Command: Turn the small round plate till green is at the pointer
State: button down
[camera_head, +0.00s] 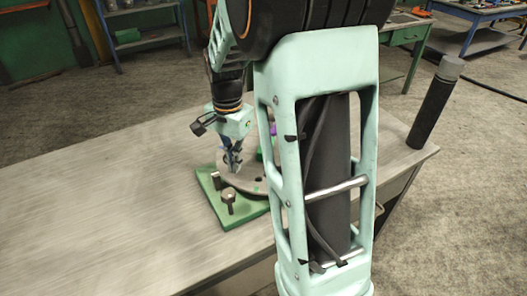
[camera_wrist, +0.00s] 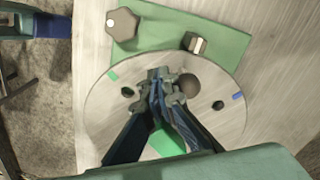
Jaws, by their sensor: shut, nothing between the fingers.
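The round grey plate (camera_wrist: 220,122) lies flat on a green base (camera_wrist: 158,38). It also shows in the head view (camera_head: 241,181), partly hidden by my arm. In the wrist view it has a green mark (camera_wrist: 113,76) at the upper left edge and a blue mark (camera_wrist: 238,97) at the right edge. Several dark holes are in its face. My gripper (camera_wrist: 161,85) is shut and empty over the plate's middle; it also shows in the head view (camera_head: 232,161). I cannot tell whether the fingertips touch the plate. I cannot clearly make out the pointer.
A grey knob (camera_wrist: 122,24) and a metal peg (camera_wrist: 195,42) stand on the base beside the plate. The base sits on a table (camera_head: 110,215) with clear surface to the left. A dark cylinder (camera_head: 433,105) stands at the table's right corner.

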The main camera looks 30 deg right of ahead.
jog(key=shift+w, duration=0.15)
jog(key=shift+w+a, duration=0.25)
jog(key=shift+w, duration=0.55)
jog(key=shift+p, duration=0.3)
jog(key=shift+w+a, duration=0.15)
jog(key=shift+w, duration=0.75)
jog(key=shift+w+p, duration=0.1)
jog(key=shift+p, duration=0.2)
jog(key=shift+w+p, duration=0.3)
jog(key=shift+w, duration=0.5)
